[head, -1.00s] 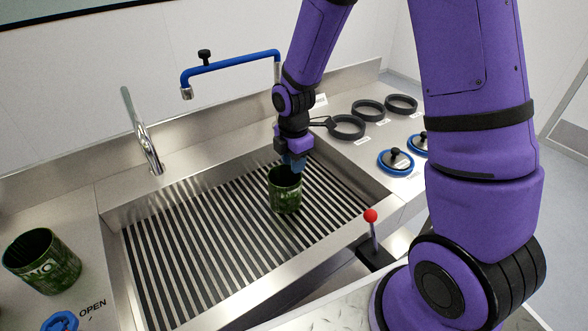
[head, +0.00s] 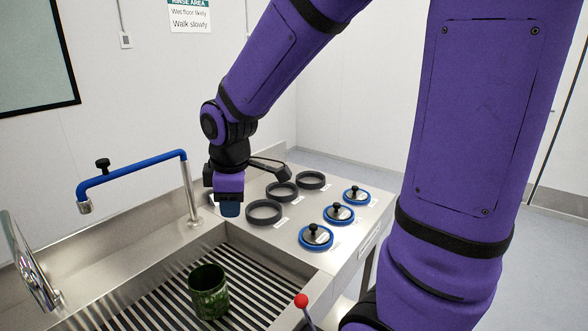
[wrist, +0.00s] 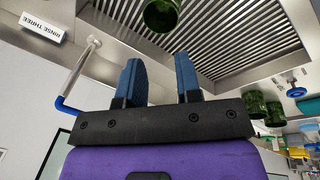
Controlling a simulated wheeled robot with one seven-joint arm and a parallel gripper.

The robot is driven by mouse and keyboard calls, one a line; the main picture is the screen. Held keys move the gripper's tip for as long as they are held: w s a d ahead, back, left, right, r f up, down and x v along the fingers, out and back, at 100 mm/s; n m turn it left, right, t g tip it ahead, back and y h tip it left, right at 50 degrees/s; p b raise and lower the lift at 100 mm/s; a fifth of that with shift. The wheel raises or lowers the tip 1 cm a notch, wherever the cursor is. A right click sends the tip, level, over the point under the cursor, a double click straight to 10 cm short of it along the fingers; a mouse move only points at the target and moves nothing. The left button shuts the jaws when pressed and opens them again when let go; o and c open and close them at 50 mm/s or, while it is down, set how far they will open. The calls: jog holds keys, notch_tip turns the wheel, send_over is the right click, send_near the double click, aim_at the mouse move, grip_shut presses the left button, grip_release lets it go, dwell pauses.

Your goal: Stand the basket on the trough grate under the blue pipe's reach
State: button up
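The basket, a dark green cylinder (head: 208,293), stands upright on the striped trough grate (head: 262,283), near its right end. It also shows at the top of the wrist view (wrist: 161,16). The blue pipe (head: 130,172) rises from the back ledge on a steel post; its spout hangs left of and behind the basket. My gripper (head: 229,209) is apart from the basket, beyond it by the back ledge, to the right of the post. In the wrist view my gripper (wrist: 158,62) has its two blue fingers spread with nothing between them.
Black rings (head: 264,211) and blue-rimmed lids with black knobs (head: 316,237) lie on the right counter. A red-knobbed lever (head: 301,301) stands at the trough's front. A tap (head: 32,265) is at the left. More green containers (wrist: 257,105) show in the wrist view.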

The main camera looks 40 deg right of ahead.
jog(key=s+d+r+m+t, duration=0.2)
jog(key=s+r+m, duration=0.9)
jog(key=s, duration=0.5)
jog(key=shift+d+r+t, duration=0.25)
jog(key=shift+r+t, duration=0.1)
jog(key=shift+t, duration=0.05)
